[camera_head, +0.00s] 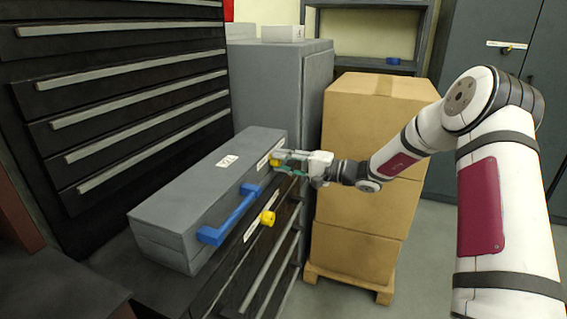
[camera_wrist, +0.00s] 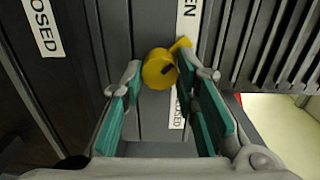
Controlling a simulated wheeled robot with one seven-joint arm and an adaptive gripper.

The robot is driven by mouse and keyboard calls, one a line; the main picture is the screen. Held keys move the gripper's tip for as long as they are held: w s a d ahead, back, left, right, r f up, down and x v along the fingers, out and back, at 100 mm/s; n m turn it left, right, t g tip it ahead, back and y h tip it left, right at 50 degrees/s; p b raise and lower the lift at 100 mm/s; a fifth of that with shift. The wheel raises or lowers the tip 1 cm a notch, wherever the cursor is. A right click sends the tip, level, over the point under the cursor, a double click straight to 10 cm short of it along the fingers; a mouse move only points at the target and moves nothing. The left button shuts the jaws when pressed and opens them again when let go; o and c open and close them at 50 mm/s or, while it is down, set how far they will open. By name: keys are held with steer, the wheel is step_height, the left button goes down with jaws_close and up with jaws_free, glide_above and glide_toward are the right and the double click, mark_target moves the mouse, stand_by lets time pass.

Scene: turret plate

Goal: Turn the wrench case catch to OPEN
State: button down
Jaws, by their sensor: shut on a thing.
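The grey case (camera_head: 205,180) lies on the black cabinet, with a blue handle (camera_head: 230,215) on its front. My gripper (camera_head: 279,160) is at the far right end of the case front, shut on a yellow catch (camera_head: 275,161). In the wrist view, the round yellow catch (camera_wrist: 158,69) sits between the teal fingertips of my gripper (camera_wrist: 160,72). Its short lever points up and right, beside a partly hidden label ending in "EN" (camera_wrist: 189,8). A label ending in "OSED" (camera_wrist: 177,110) is below the catch.
A second yellow catch (camera_head: 267,218) is on the front below the case, near the handle. A "CLOSED" label (camera_wrist: 43,27) shows at left in the wrist view. Stacked cardboard boxes (camera_head: 365,175) on a pallet stand close by my arm.

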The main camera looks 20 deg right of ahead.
steer(key=c, duration=1.2)
jaws_free()
steer(key=shift+c, duration=0.2)
steer(key=v, duration=1.2)
steer(key=shift+s+f, duration=0.1)
